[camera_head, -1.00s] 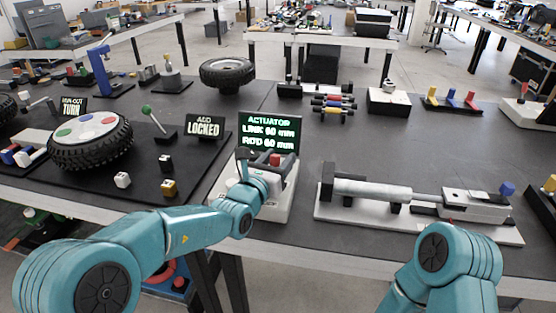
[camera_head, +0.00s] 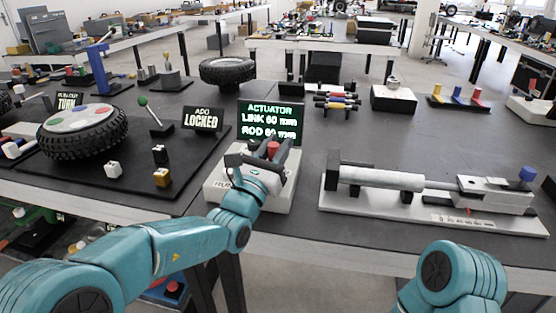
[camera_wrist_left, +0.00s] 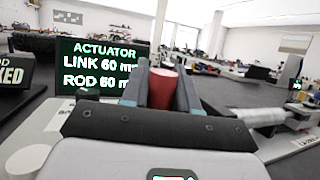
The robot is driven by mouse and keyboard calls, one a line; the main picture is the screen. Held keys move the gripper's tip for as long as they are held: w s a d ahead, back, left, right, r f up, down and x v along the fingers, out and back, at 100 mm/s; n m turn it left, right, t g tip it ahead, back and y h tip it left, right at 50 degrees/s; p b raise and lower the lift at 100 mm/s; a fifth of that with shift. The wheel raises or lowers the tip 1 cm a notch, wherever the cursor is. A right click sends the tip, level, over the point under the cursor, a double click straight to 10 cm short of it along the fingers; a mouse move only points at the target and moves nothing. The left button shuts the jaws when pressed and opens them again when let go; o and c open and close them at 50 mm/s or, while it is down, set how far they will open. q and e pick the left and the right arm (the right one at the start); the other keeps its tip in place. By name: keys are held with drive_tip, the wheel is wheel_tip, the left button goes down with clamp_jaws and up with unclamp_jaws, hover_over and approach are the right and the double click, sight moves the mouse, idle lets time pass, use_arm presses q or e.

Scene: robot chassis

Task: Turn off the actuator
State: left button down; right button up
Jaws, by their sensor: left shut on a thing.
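A white control box (camera_head: 222,192) stands at the table's front edge. On it is a red knob (camera_head: 273,149), which also shows as a red cylinder in the left wrist view (camera_wrist_left: 163,88). My left gripper (camera_head: 268,155) is shut on the red knob, with a grey finger on each side; the fingers hide the knob's lower part. Behind it a black display (camera_head: 270,122) reads "ACTUATOR, LINK 60 mm, ROD 60 mm" in green and white. The actuator (camera_head: 385,178), a grey cylinder with a rod, lies on a white base to the right. My right gripper is out of view.
A tyre with coloured pads (camera_head: 82,131) and a small "LOCKED" sign (camera_head: 203,118) are on a dark board at left. A green-knobbed lever (camera_head: 148,112) stands between them.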

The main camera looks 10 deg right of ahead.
use_arm(q)
drive_tip(key=c, duration=0.9)
unclamp_jaws()
drive_tip(key=shift+c, duration=0.2)
drive_tip(key=v, duration=1.6)
drive_tip(key=shift+f+p, duration=0.2)
drive_tip(key=shift+p, duration=0.15)
